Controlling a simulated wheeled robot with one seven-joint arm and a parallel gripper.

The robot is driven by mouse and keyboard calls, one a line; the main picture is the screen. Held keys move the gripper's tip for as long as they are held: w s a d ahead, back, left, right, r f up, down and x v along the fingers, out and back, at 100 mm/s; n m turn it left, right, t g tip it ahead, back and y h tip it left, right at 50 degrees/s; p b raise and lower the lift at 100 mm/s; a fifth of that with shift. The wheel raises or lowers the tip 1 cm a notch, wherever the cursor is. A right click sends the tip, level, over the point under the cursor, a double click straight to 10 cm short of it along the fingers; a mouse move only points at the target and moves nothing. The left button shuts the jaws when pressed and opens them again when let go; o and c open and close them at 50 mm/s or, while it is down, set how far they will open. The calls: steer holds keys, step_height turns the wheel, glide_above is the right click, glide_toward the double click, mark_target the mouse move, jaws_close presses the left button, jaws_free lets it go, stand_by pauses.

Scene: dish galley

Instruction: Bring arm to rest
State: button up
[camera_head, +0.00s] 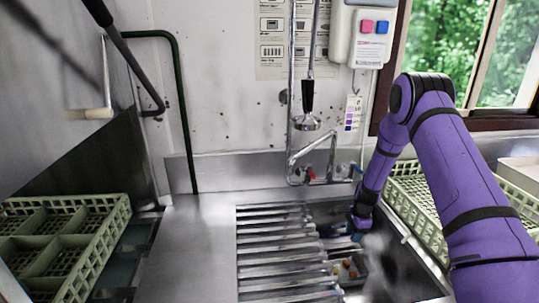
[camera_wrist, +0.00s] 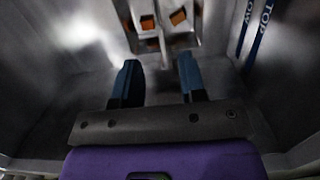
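My purple arm reaches down from the right of the head view into the metal sink basin. My gripper (camera_head: 357,228) is low in the sink beside the slatted rack, small and partly hidden in this view. In the wrist view my gripper (camera_wrist: 160,82) shows two dark blue fingers well apart, with nothing between them.
A slatted metal rack (camera_head: 275,252) covers the sink's left part. Small orange pieces (camera_wrist: 178,17) lie beyond the fingertips. Green crates stand left (camera_head: 100,243) and right (camera_head: 408,205). A faucet (camera_head: 314,150) and hanging sprayer (camera_head: 307,121) are behind. The left counter (camera_head: 185,245) is bare.

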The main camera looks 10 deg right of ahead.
steer(key=s+a+r+n+t, duration=0.1)
steer(key=s+a+r+n, duration=0.15)
steer(key=r, duration=0.95)
steer(key=s+a+r+n+t, duration=0.1)
steer(key=s+a+r+n, duration=0.2)
steer(key=r, duration=0.9)
steer(key=s+a+r+n, duration=0.25)
steer(key=s+r, duration=0.25)
steer(key=r, duration=0.7)
steer(key=s+a+r+n+t, duration=0.2)
steer(key=s+r+n, duration=0.3)
steer(key=s+r, duration=0.7)
steer(key=s+r+n+t+h, duration=0.1)
steer(key=s+n, duration=0.4)
steer(key=s, duration=1.2)
steer(key=shift+a, duration=0.45)
